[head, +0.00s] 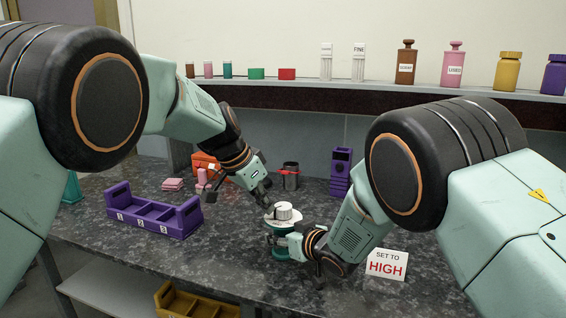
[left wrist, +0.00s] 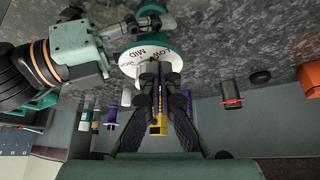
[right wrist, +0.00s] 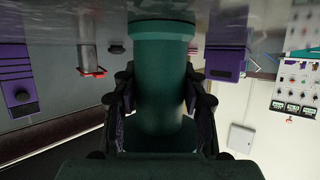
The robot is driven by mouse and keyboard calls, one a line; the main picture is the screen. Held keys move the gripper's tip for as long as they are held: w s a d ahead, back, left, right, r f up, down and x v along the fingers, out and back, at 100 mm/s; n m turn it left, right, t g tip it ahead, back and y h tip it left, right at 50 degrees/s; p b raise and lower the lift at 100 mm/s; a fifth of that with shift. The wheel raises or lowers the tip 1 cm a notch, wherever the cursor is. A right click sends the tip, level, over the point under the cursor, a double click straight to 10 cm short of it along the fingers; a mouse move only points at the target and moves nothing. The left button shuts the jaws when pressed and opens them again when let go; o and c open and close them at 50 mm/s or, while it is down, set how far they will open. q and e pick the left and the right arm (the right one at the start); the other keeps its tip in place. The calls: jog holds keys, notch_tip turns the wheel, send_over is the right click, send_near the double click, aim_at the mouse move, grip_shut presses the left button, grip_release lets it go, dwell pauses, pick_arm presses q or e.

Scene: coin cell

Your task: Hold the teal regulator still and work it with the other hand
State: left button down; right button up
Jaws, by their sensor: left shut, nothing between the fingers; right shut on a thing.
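The teal regulator (head: 281,250) stands upright on the dark counter, with a white dial and a pale knob (head: 284,211) on top. In the left wrist view its dial (left wrist: 130,62) shows LOW and MID; the rest is partly hidden. My right gripper (head: 287,243) is shut around the regulator's body, which fills the space between its fingers in the right wrist view (right wrist: 160,85). My left gripper (head: 266,203) is shut and empty, fingertips pointing down beside the knob. I cannot tell if they touch it. A white sign (head: 386,265) reads SET TO HIGH.
A purple compartment tray (head: 155,216) lies at left. Behind stand a dark cup with a red band (head: 290,178), a purple device (head: 340,172) and an orange object (head: 204,163). Bottles line the back shelf. A yellow tray (head: 190,302) sits below the counter's front edge.

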jog(key=shift+a, duration=0.1)
dwell(0.3)
pick_arm(q)
jog(key=shift+s+a+r, duration=0.15)
jog(key=shift+a, duration=0.2)
notch_tip(320, 180, up, 6)
jog(key=shift+f, duration=0.15)
dwell(0.3)
jog(key=shift+s+d+f, duration=0.25)
jog(key=shift+f, duration=0.75)
jog(key=shift+s+d+f, duration=0.2)
jog(key=shift+s+f, duration=0.1)
jog(key=shift+f, duration=0.7)
jog(key=shift+s+d+f, duration=0.25)
jog(key=shift+f, duration=0.75)
